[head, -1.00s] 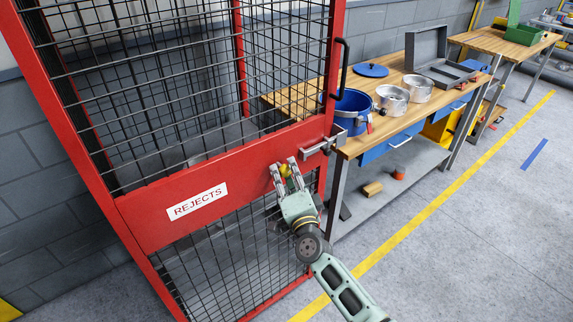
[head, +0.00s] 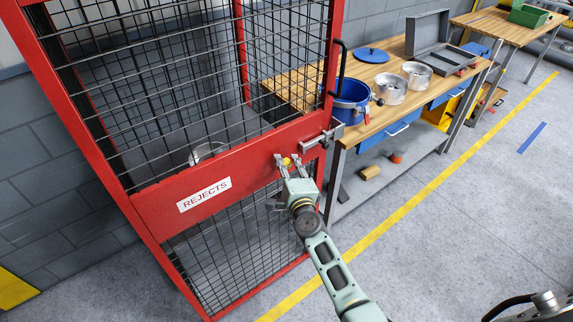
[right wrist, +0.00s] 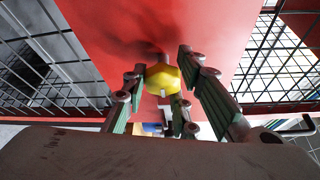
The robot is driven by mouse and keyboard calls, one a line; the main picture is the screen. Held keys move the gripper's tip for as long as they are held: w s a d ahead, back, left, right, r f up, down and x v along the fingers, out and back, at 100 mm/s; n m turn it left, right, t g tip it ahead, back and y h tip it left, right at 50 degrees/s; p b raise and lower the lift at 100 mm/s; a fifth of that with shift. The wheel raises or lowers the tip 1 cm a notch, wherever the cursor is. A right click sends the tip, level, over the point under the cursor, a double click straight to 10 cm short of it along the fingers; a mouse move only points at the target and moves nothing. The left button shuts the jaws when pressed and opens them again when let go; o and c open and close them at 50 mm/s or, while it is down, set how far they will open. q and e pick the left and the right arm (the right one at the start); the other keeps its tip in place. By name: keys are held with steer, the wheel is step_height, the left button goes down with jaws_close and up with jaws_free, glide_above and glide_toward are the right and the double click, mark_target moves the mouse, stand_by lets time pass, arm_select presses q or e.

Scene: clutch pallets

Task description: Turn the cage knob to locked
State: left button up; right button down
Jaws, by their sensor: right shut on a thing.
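The cage knob is a small yellow knob (head: 287,161) on the red crossbar of the cage door (head: 160,207), right of the REJECTS label (head: 204,194). It also shows in the right wrist view (right wrist: 162,79), with a small pale mark on its lower part. My right gripper (head: 288,163) reaches it from the front and is shut on it, with fingers on both sides of the knob. I cannot tell which knob position is the locked one.
A latch (head: 320,140) sits at the door's right edge, close above my right gripper. A workbench (head: 385,118) with a blue bucket (head: 351,100) and metal pots stands to the right. A round metal thing (head: 206,152) shows inside the cage. Floor in front is clear.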

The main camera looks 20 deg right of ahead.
steer(key=shift+s+a+f, duration=0.15)
steer(key=shift+s+f, duration=0.05)
steer(key=shift+f, duration=0.3)
steer(key=c, duration=1.7)
jaws_free()
steer(key=shift+o, duration=0.8)
steer(key=shift+w, duration=0.2)
steer(key=shift+r, duration=0.25)
steer(key=s, duration=0.7)
steer(key=shift+s+r, duration=0.2)
steer(key=shift+r, duration=0.1)
steer(key=shift+a, duration=0.1)
